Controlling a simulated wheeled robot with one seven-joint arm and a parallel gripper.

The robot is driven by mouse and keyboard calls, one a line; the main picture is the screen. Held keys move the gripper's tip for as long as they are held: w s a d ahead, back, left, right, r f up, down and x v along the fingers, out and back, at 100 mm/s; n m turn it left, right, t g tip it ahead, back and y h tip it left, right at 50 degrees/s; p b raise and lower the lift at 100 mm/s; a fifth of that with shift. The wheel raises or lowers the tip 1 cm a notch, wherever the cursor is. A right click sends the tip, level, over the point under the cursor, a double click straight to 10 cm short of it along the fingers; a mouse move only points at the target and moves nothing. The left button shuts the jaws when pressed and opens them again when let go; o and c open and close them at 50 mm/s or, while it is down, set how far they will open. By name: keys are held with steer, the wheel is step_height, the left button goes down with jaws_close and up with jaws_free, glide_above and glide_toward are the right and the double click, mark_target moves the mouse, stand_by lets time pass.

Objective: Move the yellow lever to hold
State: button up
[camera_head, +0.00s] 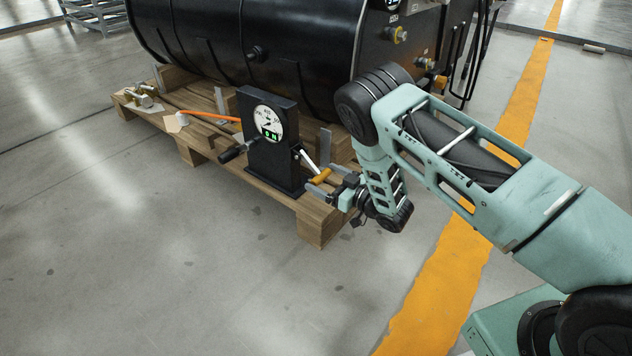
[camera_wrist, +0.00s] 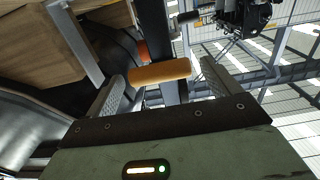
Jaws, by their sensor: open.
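The yellow lever handle (camera_head: 321,176) sticks out at the lower right of a black gauge box, on the end of a pale metal arm (camera_head: 309,160). The black box (camera_head: 262,150) has a white round dial (camera_head: 267,119) and green lit marks on its front. My gripper (camera_head: 320,182) is at the handle. In the wrist view the yellow handle (camera_wrist: 160,72) lies crosswise just beyond and between the fingertips (camera_wrist: 162,80), which are open. I cannot tell whether either finger touches it. The lever's mark positions are too small to read.
The box stands on a wooden pallet (camera_head: 310,222) in front of a large black tank (camera_head: 250,40). A black knob (camera_head: 233,154) sticks out on the box's left. An orange hose (camera_head: 210,117) and metal fittings (camera_head: 143,97) lie on the pallet. The floor in front is clear.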

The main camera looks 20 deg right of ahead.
mark_target(324, 176)
steer(key=shift+b+x, duration=0.65)
steer(key=shift+x, duration=1.2)
steer(key=c, duration=1.4)
steer(key=shift+r, duration=0.1)
steer(key=shift+r+p, duration=0.1)
steer(key=shift+p, duration=0.3)
